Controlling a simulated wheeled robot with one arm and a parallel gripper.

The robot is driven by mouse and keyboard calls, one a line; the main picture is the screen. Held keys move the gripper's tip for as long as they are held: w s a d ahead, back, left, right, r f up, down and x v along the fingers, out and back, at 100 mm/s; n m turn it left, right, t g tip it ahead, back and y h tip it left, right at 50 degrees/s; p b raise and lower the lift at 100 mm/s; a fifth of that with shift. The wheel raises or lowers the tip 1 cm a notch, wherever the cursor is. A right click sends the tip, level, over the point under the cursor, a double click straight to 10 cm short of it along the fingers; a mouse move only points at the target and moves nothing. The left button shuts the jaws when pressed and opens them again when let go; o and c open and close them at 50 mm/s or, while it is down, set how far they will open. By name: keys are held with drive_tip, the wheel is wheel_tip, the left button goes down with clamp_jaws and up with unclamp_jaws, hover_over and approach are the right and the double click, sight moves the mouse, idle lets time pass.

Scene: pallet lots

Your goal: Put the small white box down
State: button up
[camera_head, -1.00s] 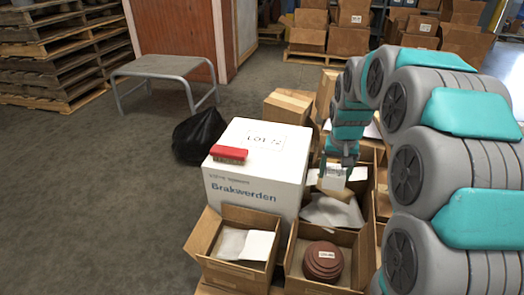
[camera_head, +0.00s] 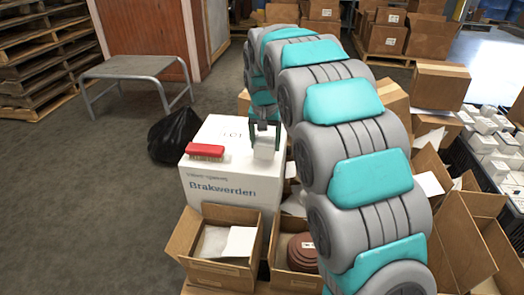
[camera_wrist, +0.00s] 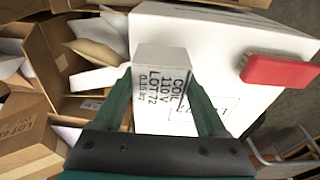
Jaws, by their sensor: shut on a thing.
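The small white box (camera_head: 265,146) is between the fingers of my gripper (camera_head: 264,135), over the right part of the big white box's top. In the wrist view the small white box (camera_wrist: 161,88) shows printed text with "COIL" and "LOT 72", and my gripper (camera_wrist: 165,95) is shut on it. The big white box (camera_head: 232,190) reads "Brakwerden" on its front. Whether the small box touches the top below it, I cannot tell. A red brush (camera_head: 205,151) lies on the left of that top, and it also shows in the wrist view (camera_wrist: 280,71).
Open cardboard boxes stand in front, one with papers (camera_head: 190,235), one with a brown round part (camera_head: 302,250). A dark crate of white boxes (camera_head: 513,196) is at right. A black bag (camera_head: 172,137) and a grey metal table (camera_head: 137,67) stand left. The top between brush and gripper is clear.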

sight(262, 151)
drive_tip(key=shift+w+a+f, duration=0.1)
drive_tip(key=shift+w+a, duration=0.1)
drive_tip(key=shift+a, duration=0.2)
drive_tip(key=shift+f, duration=1.7)
drive_tip(key=shift+f, duration=0.1)
drive_tip(key=o, duration=1.4)
drive_tip(key=r, duration=0.3)
drive_tip(key=s+r, duration=0.1)
drive_tip(key=r, duration=0.7)
drive_tip(key=shift+s+a+r, duration=0.25)
drive_tip(key=shift+s+r, duration=0.1)
drive_tip(key=shift+r, duration=0.2)
drive_tip(key=shift+s+d, duration=0.1)
